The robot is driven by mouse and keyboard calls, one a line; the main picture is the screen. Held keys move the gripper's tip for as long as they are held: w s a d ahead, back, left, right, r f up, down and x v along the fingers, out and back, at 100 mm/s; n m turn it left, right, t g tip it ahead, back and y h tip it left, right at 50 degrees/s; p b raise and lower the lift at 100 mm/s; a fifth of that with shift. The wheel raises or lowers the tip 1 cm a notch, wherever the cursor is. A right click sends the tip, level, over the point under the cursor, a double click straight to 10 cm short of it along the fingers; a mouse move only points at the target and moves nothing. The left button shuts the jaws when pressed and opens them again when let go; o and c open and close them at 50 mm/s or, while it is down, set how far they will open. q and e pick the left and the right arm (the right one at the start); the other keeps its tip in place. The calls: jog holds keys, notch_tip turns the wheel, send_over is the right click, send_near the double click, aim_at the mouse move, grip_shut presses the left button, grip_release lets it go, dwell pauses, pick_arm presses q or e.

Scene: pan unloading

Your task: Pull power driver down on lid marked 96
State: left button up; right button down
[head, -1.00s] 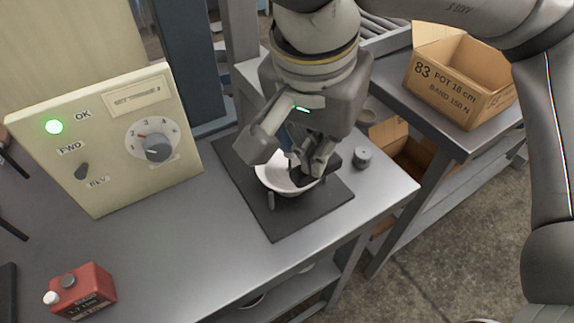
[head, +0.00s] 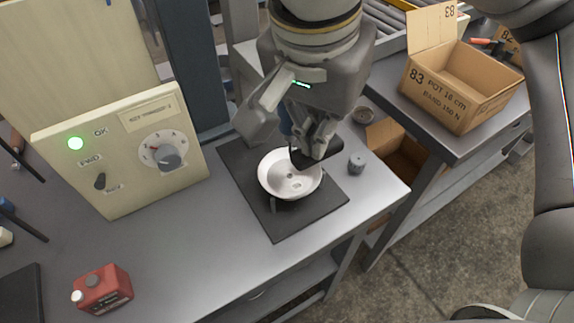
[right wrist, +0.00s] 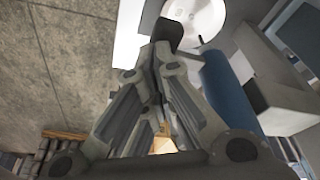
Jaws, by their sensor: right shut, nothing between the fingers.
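A round, shallow, shiny metal piece (head: 290,187), which looks like the lid or pan, sits on a dark square mat (head: 243,178) on the bench. I cannot read a 96 on it. It also shows at the top of the right wrist view (right wrist: 207,22). My right gripper (head: 310,160) is shut and empty, just above and beside its far right rim; whether they touch is unclear. In the right wrist view a blue cylinder (right wrist: 225,88) stands beside the fingers; it may be part of the power driver. My left gripper is not in view.
A cream control box (head: 125,155) with a green OK light and a dial stands at left. A red canister (head: 102,290) is at front left. A small grey cylinder (head: 357,162) stands right of the mat. A cardboard box marked 83 (head: 445,90) is on the neighbouring table.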

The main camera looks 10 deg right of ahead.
jog(key=shift+r+p, duration=2.7)
jog(key=shift+r, duration=0.7)
notch_tip(320, 180, up, 14)
jog(key=p, duration=1.2)
jog(key=shift+f, duration=0.2)
